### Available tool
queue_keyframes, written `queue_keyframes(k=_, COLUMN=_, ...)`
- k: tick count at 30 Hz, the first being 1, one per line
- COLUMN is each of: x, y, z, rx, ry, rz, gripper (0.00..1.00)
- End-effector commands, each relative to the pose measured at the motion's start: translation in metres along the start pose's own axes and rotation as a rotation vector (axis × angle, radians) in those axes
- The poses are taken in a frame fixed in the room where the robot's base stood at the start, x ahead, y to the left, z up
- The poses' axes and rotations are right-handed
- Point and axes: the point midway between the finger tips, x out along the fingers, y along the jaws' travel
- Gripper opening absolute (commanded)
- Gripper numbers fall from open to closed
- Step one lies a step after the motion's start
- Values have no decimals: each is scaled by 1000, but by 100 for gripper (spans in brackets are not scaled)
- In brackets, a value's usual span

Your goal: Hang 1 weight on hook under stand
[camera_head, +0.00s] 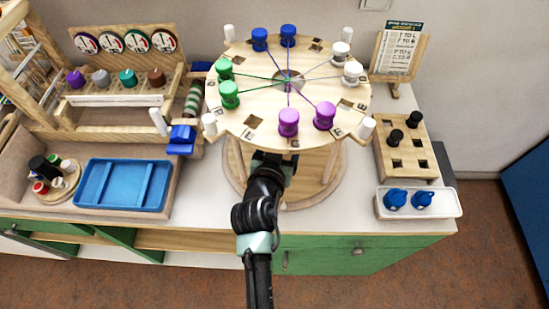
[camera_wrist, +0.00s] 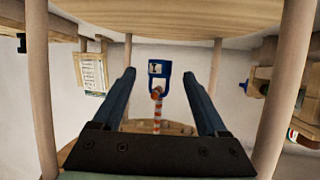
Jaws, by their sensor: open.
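My gripper (camera_wrist: 159,74) is open under the round wooden stand (camera_head: 258,112), with one finger on each side of a blue weight (camera_wrist: 157,67). The wrist view is upside down. In it, an orange-and-white striped cord (camera_wrist: 157,117) comes from the stand's top and ends in a hook (camera_wrist: 156,92). The weight's loop is around the hook, and the weight appears to hang there, clear of both fingers. In the head view the stand's top hides my fingers, the cord and this weight. Two more blue weights (camera_head: 395,198) (camera_head: 422,198) sit in a white tray (camera_head: 440,214) at the right.
Wooden stand legs (camera_wrist: 290,85) (camera_wrist: 42,90) rise on both sides of my gripper. Coloured bobbins rest on the stand's top with threads to its centre. A holed block (camera_head: 427,172) stands at the right, and a blue tray (camera_head: 92,184) lies at the left.

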Motion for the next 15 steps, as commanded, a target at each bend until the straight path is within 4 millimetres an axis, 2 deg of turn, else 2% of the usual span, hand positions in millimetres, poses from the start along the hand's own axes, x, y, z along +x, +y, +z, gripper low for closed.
queue_keyframes(k=15, x=-91, y=0, z=0, rx=1, ry=1, rz=-2, gripper=76)
